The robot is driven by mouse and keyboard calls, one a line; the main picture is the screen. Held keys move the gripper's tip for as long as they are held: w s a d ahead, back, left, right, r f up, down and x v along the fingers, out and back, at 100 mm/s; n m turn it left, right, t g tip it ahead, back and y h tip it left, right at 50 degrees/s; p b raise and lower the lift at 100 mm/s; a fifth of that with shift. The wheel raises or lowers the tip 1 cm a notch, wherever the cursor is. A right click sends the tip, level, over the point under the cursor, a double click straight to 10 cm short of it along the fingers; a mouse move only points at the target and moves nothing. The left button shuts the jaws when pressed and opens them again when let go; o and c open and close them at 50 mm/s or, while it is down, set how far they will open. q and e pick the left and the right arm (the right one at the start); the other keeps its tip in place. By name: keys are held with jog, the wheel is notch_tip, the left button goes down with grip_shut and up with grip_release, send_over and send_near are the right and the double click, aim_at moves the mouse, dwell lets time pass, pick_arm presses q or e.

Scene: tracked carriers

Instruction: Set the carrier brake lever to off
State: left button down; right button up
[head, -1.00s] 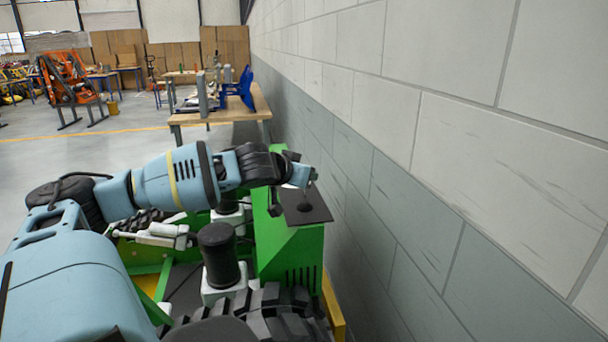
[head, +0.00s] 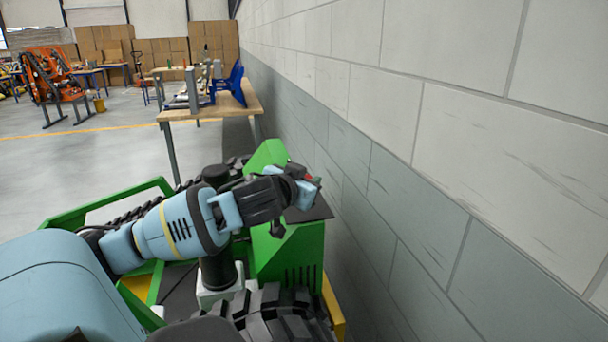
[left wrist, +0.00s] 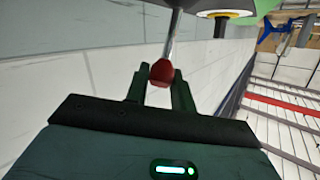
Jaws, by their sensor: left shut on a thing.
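The brake lever is a thin metal rod with a red knob (left wrist: 161,73), seen close in the left wrist view. My left gripper (left wrist: 160,88) is shut on the knob, one dark finger on each side. In the head view my left gripper (head: 312,186) is above the dark plate (head: 318,212) on top of the green carrier (head: 290,258), and a bit of red shows at its tip. The lever's foot and any off marking are hidden or out of view. My right gripper is not in view.
A block wall (head: 470,150) runs close along the right side of the carrier. A wooden workbench (head: 250,105) with a blue item stands beyond the carrier. Open grey floor (head: 90,165) lies to the left.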

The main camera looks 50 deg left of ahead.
pick_arm(q)
jog(key=shift+s+d+f, duration=0.1)
jog(key=shift+d+f, duration=0.25)
jog(key=shift+f, duration=0.05)
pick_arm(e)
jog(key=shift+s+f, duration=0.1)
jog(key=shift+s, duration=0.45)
pick_arm(q)
jog(key=c, duration=1.6)
grip_release()
jog(key=o, duration=0.4)
jog(key=shift+r, duration=0.2)
jog(key=shift+s+r, duration=0.1)
jog(key=shift+s, duration=0.2)
jog(key=v, duration=0.7)
jog(key=shift+p, duration=0.45)
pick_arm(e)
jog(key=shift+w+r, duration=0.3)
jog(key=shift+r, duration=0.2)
